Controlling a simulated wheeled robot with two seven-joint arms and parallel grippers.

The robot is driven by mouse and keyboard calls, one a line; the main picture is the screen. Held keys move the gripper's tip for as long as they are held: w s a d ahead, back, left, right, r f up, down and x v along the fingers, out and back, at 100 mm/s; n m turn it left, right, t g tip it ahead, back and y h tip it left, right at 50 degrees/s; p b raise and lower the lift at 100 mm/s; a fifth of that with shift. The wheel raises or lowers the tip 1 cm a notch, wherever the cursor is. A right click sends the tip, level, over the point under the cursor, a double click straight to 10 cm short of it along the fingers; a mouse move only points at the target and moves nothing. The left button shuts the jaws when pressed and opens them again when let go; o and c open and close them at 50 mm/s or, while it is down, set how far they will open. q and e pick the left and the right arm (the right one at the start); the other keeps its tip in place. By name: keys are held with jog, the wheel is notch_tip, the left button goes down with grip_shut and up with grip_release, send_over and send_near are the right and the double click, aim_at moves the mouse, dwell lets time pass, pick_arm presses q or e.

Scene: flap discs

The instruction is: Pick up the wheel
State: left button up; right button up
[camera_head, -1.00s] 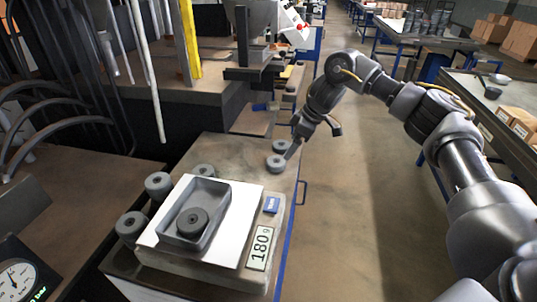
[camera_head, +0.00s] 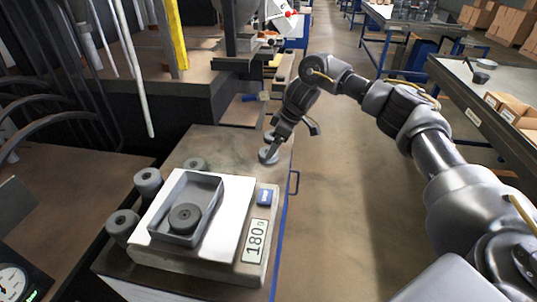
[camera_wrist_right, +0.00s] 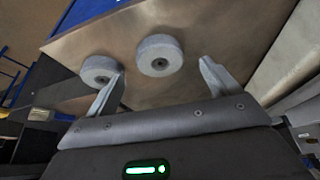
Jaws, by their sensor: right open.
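Two grey wheels stand close together near the bench's right edge: a nearer one (camera_head: 268,156) and one just behind it (camera_head: 270,137). My right gripper (camera_head: 274,149) is at these wheels, open and empty. In the right wrist view, the gripper (camera_wrist_right: 160,74) has its fingers apart. One wheel (camera_wrist_right: 159,56) lies in line with the gap between the fingertips, and the other (camera_wrist_right: 98,70) is by the left finger, partly hidden by it. Whether the fingers touch either wheel is unclear. My left gripper is not in view.
A scale (camera_head: 258,268) reading 180 carries a white sheet and a grey tray (camera_head: 212,184) with one wheel (camera_head: 185,215) in it. More wheels (camera_head: 148,180) stand left of the scale. The bench (camera_head: 228,146) is clear between scale and gripper.

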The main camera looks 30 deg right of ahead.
jog(key=x, duration=0.4)
jog(key=shift+w+p, duration=0.15)
jog(key=shift+p, duration=0.15)
jog(key=c, duration=1.2)
jog(key=shift+r, duration=0.15)
jog(key=shift+r, duration=0.5)
jog(key=s+d+r+b, duration=0.1)
jog(key=s+r, duration=1)
jog(key=s, duration=0.3)
jog(key=shift+r, duration=0.4)
